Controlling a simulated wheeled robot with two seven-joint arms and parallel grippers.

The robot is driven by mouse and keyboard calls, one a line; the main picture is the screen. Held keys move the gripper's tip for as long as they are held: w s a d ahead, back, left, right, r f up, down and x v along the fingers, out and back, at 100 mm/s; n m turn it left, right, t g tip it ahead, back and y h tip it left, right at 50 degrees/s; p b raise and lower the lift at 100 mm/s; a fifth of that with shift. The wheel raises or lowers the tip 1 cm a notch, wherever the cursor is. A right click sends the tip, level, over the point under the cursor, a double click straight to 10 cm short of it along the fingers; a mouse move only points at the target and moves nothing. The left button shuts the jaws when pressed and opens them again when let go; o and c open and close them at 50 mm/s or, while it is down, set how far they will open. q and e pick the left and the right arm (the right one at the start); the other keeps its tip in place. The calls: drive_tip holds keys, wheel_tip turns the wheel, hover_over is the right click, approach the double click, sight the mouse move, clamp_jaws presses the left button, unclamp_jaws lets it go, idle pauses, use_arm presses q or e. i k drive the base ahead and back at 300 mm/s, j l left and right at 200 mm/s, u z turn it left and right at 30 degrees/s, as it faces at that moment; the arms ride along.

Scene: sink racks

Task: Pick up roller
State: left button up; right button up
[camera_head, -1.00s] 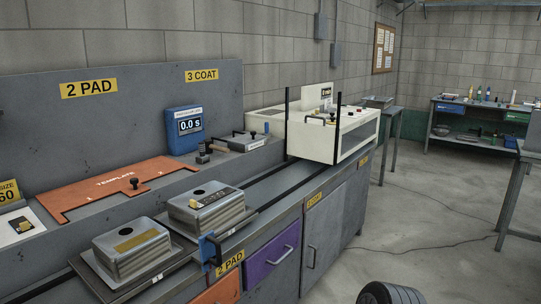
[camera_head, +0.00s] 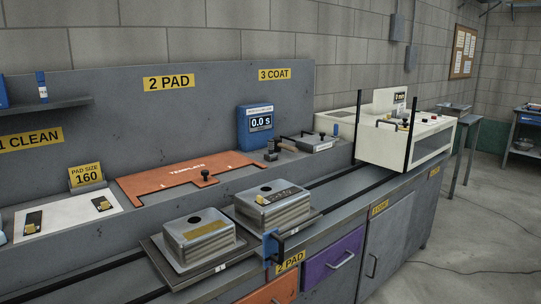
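No roller can be made out for certain. A small dark piece with a knob (camera_head: 271,151) stands on the ledge below the blue timer, too small to identify. Beside it lies a flat grey tray-like piece (camera_head: 318,146) with a dark handle and a blue-topped part. A blue item is cut off at the left edge, so I cannot tell what it is. Neither of my grippers is in view.
Two metal blocks (camera_head: 198,236) (camera_head: 272,206) sit on plates on the bench rails. An orange template (camera_head: 150,187) lies behind them. A cream machine (camera_head: 398,140) straddles the rails. Open floor (camera_head: 470,240) lies at the right.

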sight(270, 157)
drive_tip(key=u, duration=0.9)
drive_tip(key=l+u, duration=0.9)
drive_tip(key=l, duration=0.15)
drive_tip(key=k+l+u, duration=0.2)
drive_tip(key=l+u, duration=0.2)
drive_tip(key=k+l+u, duration=0.2)
drive_tip(key=l+u, duration=0.25)
drive_tip(key=k+l+u, duration=0.2)
drive_tip(key=k+l, duration=0.65)
drive_tip(key=l, duration=0.35)
drive_tip(key=k+l+u, duration=0.2)
drive_tip(key=k+l, duration=0.75)
drive_tip(key=l, duration=0.1)
